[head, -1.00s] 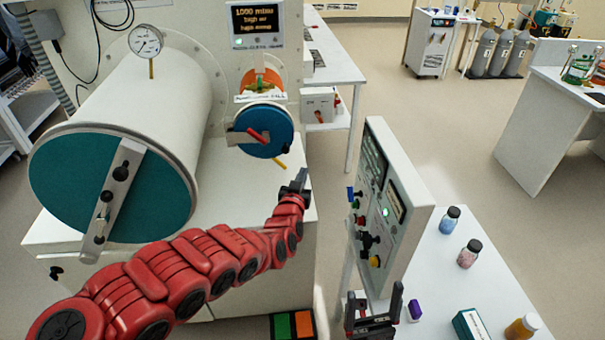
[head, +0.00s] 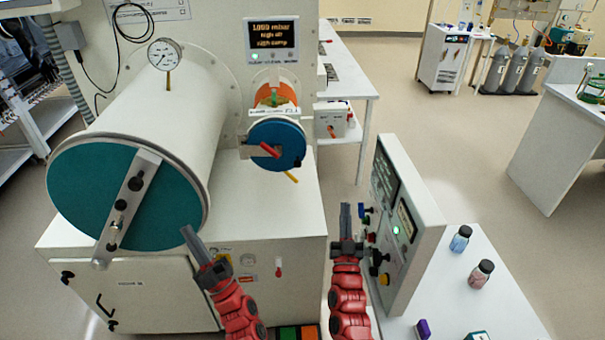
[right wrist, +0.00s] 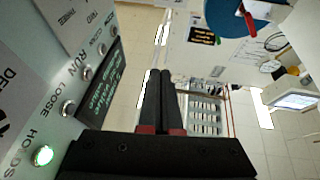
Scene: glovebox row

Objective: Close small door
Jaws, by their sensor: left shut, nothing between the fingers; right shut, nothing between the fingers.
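The small door, a blue round disc (head: 290,132) with a red handle, stands open in front of the small orange-lined port (head: 272,93). The port shows above the disc. The door also shows at the top of the right wrist view (right wrist: 222,18). My left gripper (head: 188,233) is shut and empty, low and left of the door, in front of the white cabinet. My right gripper (head: 346,207) is shut and empty, right of and below the door, next to the control panel. Its closed fingers (right wrist: 160,78) point up in the right wrist view. Neither gripper touches the door.
The large chamber (head: 165,115) with a teal door (head: 85,190) is at left. The tilted control panel (head: 420,215) stands close beside my right gripper. Small bottles (head: 461,238) stand on the right table. Free room lies between my grippers below the small door.

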